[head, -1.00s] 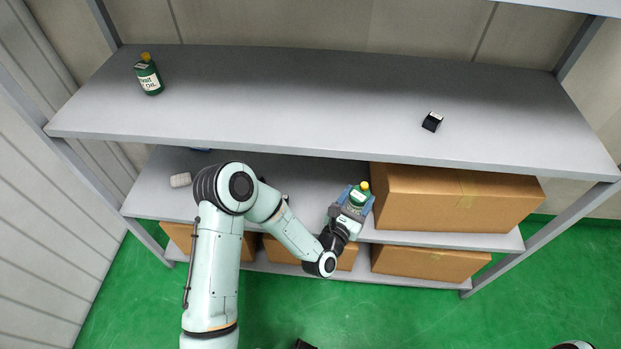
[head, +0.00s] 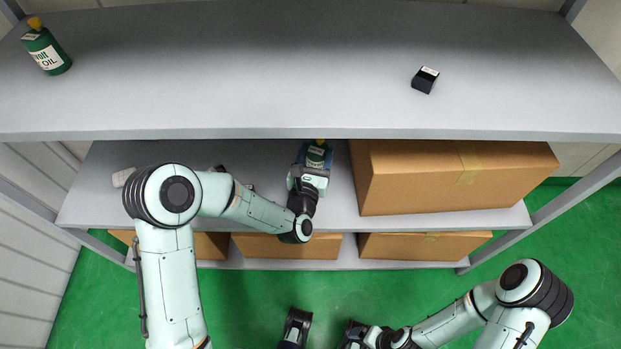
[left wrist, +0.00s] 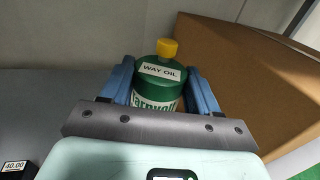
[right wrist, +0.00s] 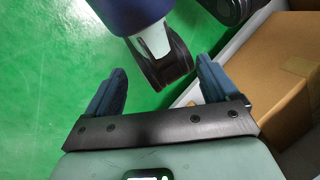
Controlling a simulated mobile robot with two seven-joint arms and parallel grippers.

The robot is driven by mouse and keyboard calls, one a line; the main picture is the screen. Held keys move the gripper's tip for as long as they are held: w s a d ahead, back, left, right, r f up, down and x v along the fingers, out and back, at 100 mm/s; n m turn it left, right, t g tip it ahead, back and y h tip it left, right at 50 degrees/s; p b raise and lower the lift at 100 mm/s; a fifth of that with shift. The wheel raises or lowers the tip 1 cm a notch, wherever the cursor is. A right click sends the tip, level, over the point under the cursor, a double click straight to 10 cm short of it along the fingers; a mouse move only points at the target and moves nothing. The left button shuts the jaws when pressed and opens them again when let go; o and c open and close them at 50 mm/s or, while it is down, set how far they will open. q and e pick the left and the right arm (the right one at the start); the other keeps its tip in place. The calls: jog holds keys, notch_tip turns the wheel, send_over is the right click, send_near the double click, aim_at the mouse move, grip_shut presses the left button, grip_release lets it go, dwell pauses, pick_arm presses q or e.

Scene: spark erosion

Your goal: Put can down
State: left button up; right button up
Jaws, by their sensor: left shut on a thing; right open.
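A green can with a yellow cap and a "WAY OIL" label (left wrist: 158,88) is between the blue fingers of my left gripper (left wrist: 160,92). In the head view the can (head: 317,155) shows over the middle shelf, just under the front edge of the top shelf. My left gripper (head: 312,168) is shut on it. The can looks upright; whether its base touches the shelf is hidden. My right gripper (right wrist: 160,95) is open and empty, low over the green floor in front of the rack.
A large cardboard box (head: 450,178) stands right of the can on the middle shelf (head: 345,205). Another green oil bottle (head: 46,50) and a small black block (head: 425,80) are on the top shelf (head: 240,80). A pale roll (head: 122,177) lies at left. More boxes (head: 425,245) sit below.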

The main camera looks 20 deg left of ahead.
pick_arm(q)
notch_tip(320, 180, down, 8)
jog(key=shift+f+b, duration=0.1)
jog(key=shift+b, duration=0.5)
jog(key=shift+f+b, duration=0.45)
jog(key=shift+f, duration=2)
pick_arm(e)
jog(key=shift+t+h, duration=0.3)
jog(key=shift+t, duration=0.3)
jog(key=shift+w+d+f, duration=0.35)
jog(key=shift+w+f, duration=0.4)
jog(key=shift+w, duration=0.1)
jog(key=shift+w+d+f, duration=0.35)
jog(key=shift+w+f, duration=0.4)
jog(key=shift+w, duration=0.1)
jog(key=shift+f, duration=0.1)
pick_arm(q)
jog(key=shift+f, duration=0.15)
jog(key=o, duration=1.2)
jog(key=shift+o, duration=0.2)
pick_arm(e)
jog(key=shift+w+d+f, duration=0.1)
jog(key=shift+w, duration=0.1)
